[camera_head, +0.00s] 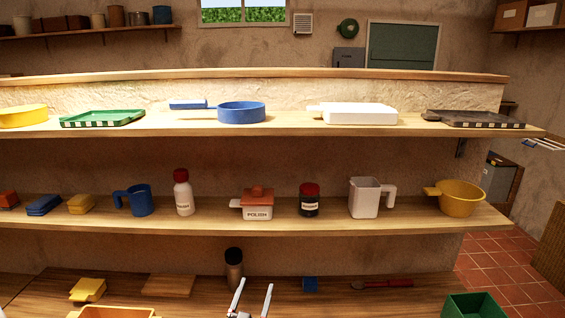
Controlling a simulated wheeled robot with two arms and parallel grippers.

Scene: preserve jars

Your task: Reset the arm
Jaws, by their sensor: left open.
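My left gripper (255,287) shows at the bottom middle of the head view. Its two pale fingers point up and stand apart, with nothing between them. It is in front of the lowest wooden surface (330,300). A dark cylinder with a tan lower part (233,272) stands just behind and left of its fingers; I cannot tell how far apart they are. The rest of the left arm is below the picture. My right gripper is not in view.
The middle shelf (340,222) holds a dark red-lidded jar (309,202), a white bottle (184,196) and a white pitcher (366,198). A blue cube (309,284), a red tool (385,283) and a green bin (472,306) are lower right. A yellow tray (112,312) is lower left.

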